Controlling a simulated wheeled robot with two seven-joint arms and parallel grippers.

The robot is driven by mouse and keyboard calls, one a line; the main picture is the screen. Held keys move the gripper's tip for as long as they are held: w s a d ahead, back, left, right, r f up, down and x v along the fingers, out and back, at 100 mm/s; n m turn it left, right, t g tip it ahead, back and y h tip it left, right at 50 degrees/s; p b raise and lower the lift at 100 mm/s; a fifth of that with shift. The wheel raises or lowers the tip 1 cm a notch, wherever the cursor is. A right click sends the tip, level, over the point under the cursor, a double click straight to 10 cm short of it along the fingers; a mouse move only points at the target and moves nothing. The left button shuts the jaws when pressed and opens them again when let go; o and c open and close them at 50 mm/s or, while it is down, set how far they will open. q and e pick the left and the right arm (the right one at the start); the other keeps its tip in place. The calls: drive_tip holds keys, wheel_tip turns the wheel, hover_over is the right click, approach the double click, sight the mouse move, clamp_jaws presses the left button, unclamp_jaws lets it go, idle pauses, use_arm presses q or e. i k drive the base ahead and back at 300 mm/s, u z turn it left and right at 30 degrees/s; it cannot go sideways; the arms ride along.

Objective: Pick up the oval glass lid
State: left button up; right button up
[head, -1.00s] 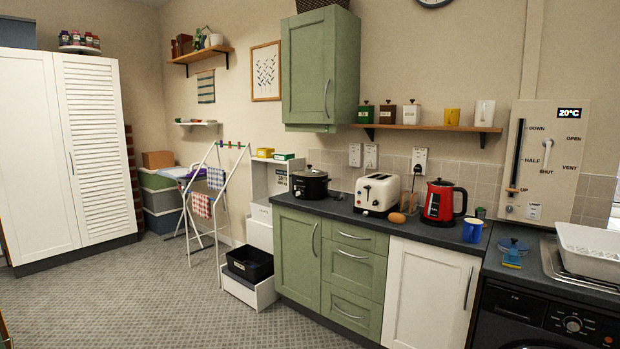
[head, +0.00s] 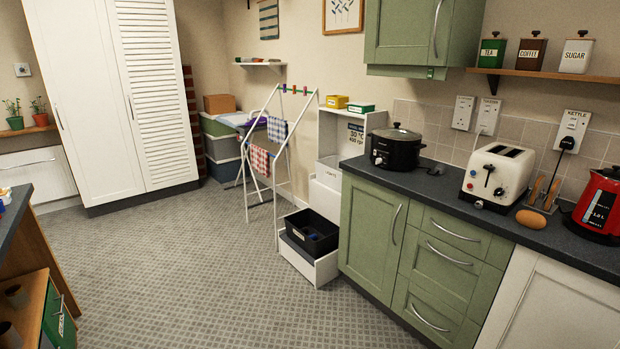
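The oval glass lid (head: 397,133) sits on top of the black slow cooker (head: 392,152), at the left end of the dark worktop. A dark knob stands up at the lid's middle. The lid looks level and closed over the pot. Neither of my grippers shows in the head view.
A cream toaster (head: 497,175), an egg-shaped brown thing (head: 531,219) and a red kettle (head: 598,205) stand along the worktop (head: 440,188). A white drying rack (head: 272,160) and a black bin (head: 311,232) stand left of the green cupboards (head: 371,222). The grey floor (head: 190,270) is open.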

sight(395, 132)
drive_tip(key=z, duration=0.15)
drive_tip(key=i, duration=1.85)
drive_tip(key=z, duration=1.05)
drive_tip(key=i, duration=1.25)
drive_tip(key=z, duration=0.6)
